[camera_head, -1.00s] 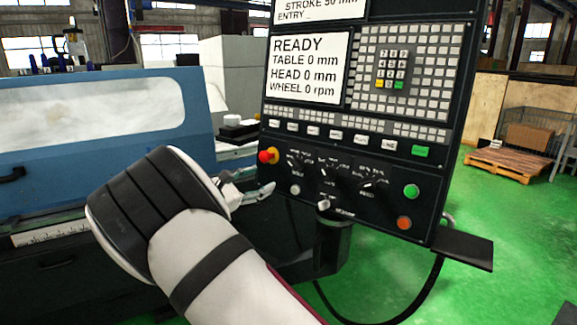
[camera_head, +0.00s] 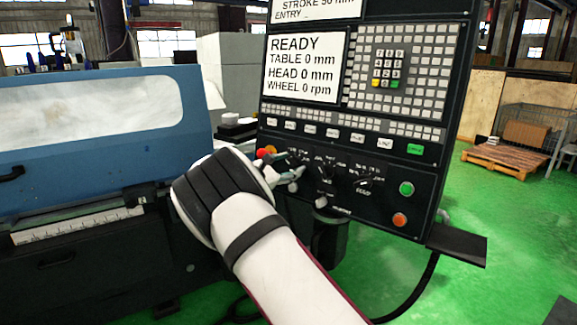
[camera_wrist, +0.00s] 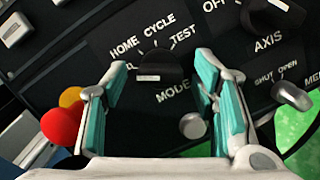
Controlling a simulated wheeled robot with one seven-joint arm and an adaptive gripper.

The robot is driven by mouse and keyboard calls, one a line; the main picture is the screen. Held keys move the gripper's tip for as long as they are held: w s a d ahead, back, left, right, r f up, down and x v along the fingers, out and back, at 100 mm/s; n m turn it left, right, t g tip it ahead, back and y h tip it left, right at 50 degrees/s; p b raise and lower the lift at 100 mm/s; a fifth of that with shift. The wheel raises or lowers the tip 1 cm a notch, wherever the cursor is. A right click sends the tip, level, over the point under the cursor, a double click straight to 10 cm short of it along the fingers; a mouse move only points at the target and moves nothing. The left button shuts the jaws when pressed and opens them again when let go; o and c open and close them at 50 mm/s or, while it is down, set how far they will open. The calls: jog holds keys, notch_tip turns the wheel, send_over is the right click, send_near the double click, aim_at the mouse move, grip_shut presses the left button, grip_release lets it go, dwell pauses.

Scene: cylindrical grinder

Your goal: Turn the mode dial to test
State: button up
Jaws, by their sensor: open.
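The mode dial (camera_wrist: 152,66) is a black knob with a pale mark, above the MODE label on the dark control panel (camera_wrist: 155,105). HOME, CYCLE and TEST are lettered around it, with TEST at its upper right; another label at left is partly hidden. I cannot tell surely which one it points to. My gripper (camera_wrist: 162,66) is open, its teal-padded fingers on either side of the dial in the picture. Contact is not visible. In the head view my gripper (camera_head: 287,172) is at the panel's lower left, and the dial is largely hidden there.
A red emergency stop (camera_wrist: 61,125) sits just left of my left finger. A silver button (camera_wrist: 192,125) lies below the dial, between the fingers in the picture. The AXIS knob (camera_wrist: 276,15) and a silver lever (camera_wrist: 291,95) are to the right. The screen (camera_head: 306,67) reads READY.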

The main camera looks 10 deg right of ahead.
jog(key=c, duration=1.2)
jog(key=shift+o, duration=0.2)
